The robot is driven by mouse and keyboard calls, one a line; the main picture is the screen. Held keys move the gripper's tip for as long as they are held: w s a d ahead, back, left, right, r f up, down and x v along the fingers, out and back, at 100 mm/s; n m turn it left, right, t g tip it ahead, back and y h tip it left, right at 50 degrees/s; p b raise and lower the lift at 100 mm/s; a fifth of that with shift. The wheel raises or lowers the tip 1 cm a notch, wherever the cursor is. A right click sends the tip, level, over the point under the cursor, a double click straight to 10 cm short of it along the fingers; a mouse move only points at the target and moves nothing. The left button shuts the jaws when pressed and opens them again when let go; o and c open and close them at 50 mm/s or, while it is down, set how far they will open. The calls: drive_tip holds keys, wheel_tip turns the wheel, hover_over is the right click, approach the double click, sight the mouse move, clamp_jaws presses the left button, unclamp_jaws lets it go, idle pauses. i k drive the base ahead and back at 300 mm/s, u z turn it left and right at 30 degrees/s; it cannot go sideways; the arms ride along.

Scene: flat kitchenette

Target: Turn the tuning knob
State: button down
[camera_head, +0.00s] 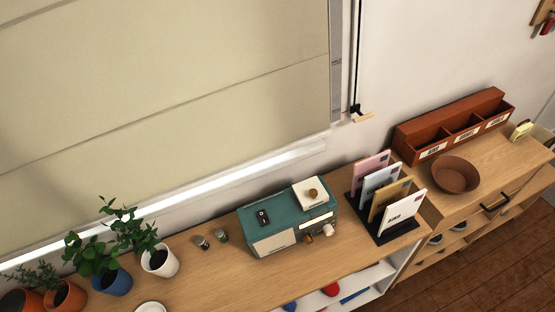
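A teal radio (286,222) with a pale front stands on the wooden sideboard, tilted in the picture. A small brown knob (308,238) and a cream knob (328,230) sit on the right part of its front, below a light dial strip (316,221). On its top are a black switch (262,217) and a white square plate (306,197) bearing a round brown knob (313,193). I cannot tell from labels which knob is for tuning. My gripper is not in view, and nothing touches the radio.
A black rack (384,233) with cards stands close right of the radio. Two small shakers (201,242) and potted plants (158,261) are to the left. A brown bowl (455,175) and wooden organiser (455,125) stand farther right. The sideboard (200,283) is bare before the shakers.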

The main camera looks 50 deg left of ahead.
sight(328, 229)
drive_tip(key=u, duration=1.4)
drive_tip(key=k, duration=1.3)
drive_tip(key=z, duration=0.35)
drive_tip(key=i, duration=1)
drive_tip(key=u, duration=0.05)
